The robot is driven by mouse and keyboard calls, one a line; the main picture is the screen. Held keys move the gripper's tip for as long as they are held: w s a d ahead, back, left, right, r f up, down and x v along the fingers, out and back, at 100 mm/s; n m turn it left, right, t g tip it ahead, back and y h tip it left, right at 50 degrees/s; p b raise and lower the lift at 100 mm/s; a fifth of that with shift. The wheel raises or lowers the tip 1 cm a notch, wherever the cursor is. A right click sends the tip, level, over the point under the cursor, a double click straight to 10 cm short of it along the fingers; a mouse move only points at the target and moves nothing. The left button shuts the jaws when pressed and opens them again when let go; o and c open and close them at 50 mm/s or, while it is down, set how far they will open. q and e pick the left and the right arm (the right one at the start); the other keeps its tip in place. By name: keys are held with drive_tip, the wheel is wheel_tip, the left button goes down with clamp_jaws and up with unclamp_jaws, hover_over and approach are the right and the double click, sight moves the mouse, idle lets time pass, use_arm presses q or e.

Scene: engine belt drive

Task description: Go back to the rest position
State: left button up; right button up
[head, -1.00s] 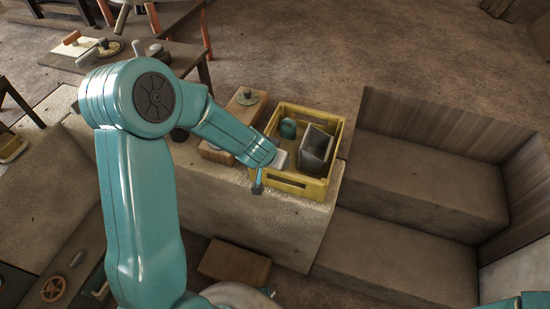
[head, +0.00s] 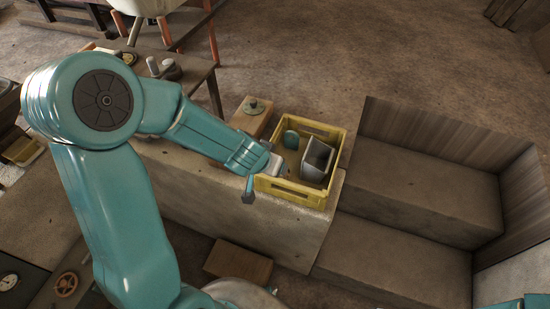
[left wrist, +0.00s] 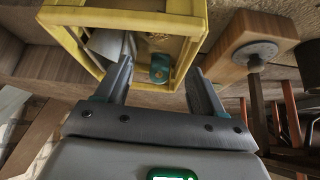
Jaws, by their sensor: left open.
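My left arm reaches in from the left in the head view. Its gripper (head: 262,178) is at the near left corner of a yellow crate (head: 300,192). In the left wrist view the gripper (left wrist: 160,78) has its fingers spread, with nothing held between them. The crate (left wrist: 120,17) lies just beyond the fingertips there. Inside the crate are a grey open-topped box (head: 318,160) and a small teal round part (head: 291,139). The teal part (left wrist: 160,68) shows between the fingers in the wrist view. My right gripper is not in view.
The crate stands on a pale stone block (head: 285,235). A wooden block (head: 250,117) with a round metal piece on top stands left of the crate. Brown steps (head: 420,200) lie to the right. A workbench is at the upper left. Open floor lies behind the crate.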

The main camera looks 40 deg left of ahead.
use_arm(q)
drive_tip(key=shift+v, duration=0.85)
